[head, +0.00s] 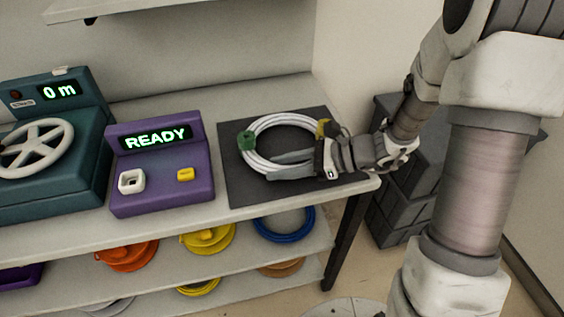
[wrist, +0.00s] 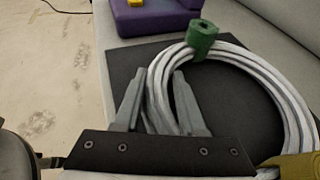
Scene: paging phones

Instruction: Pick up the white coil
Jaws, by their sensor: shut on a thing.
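The white coil (head: 280,119) lies on a dark mat (head: 245,194) at the right end of the bench. It has a green end piece (head: 246,141) on its left and a yellow one (head: 323,127) on its right. My gripper (head: 272,165) reaches in from the right, low over the mat. In the wrist view, the fingers (wrist: 158,75) stand on either side of the strands of the coil (wrist: 245,57), and they are shut on it. The coil looks flat on or very close to the mat; I cannot tell if there is a gap.
A purple box (head: 160,185) reading READY stands left of the mat. Further left is a teal machine (head: 60,180) with a handwheel, reading 0 m. Orange, yellow and blue coils lie on the shelf below. Dark grey crates (head: 400,185) stand right of the bench.

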